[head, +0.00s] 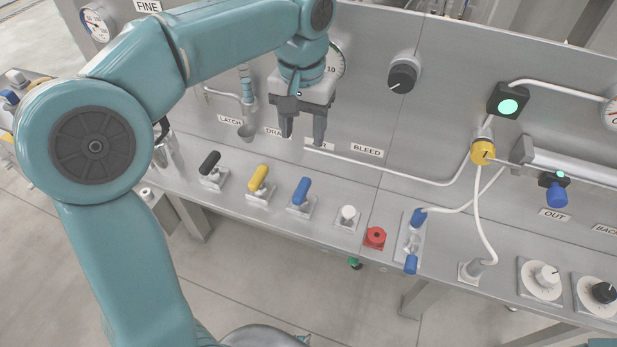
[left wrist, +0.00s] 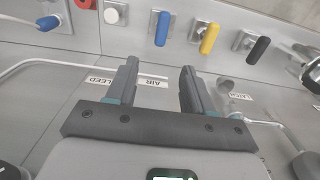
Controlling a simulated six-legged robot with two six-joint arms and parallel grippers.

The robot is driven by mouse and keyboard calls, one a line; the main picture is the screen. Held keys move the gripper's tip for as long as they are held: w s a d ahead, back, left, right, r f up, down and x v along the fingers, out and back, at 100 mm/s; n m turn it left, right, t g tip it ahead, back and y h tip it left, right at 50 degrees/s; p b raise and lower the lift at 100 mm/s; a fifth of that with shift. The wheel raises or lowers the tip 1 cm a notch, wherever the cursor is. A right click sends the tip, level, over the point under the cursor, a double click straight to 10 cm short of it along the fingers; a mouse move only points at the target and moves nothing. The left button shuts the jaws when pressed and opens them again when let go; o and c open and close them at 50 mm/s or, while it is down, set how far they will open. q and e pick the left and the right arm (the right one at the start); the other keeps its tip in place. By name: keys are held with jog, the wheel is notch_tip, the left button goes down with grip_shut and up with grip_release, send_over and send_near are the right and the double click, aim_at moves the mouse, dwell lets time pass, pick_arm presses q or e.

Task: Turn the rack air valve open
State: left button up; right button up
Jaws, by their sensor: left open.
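A blue lever handle (head: 301,191) stands on a small plate on the console ledge, in line with the AIR label; it looks like the rack air valve. The lever leans a little and also shows at the top of the left wrist view (left wrist: 162,28). My left gripper (head: 303,138) is open and empty, pointing down above and behind the blue lever, near the back panel. In the left wrist view the AIR label (left wrist: 152,83) shows between its two fingers (left wrist: 159,68), with the blue lever beyond the tips, apart from them. My right gripper is out of view.
Left of the blue lever stand a yellow lever (head: 259,178) and a black lever (head: 210,164). A white tube (head: 400,178) runs along the back panel.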

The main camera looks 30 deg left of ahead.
aim_at(302, 188)
pick_arm(q)
jog(key=f, duration=1)
jog(key=f+b, duration=0.1)
jog(key=f, duration=0.5)
jog(key=shift+s+a+f, duration=0.1)
jog(key=shift+s+a, duration=0.1)
jog(key=shift+s, duration=0.15)
jog(key=shift+w, duration=0.1)
grip_shut()
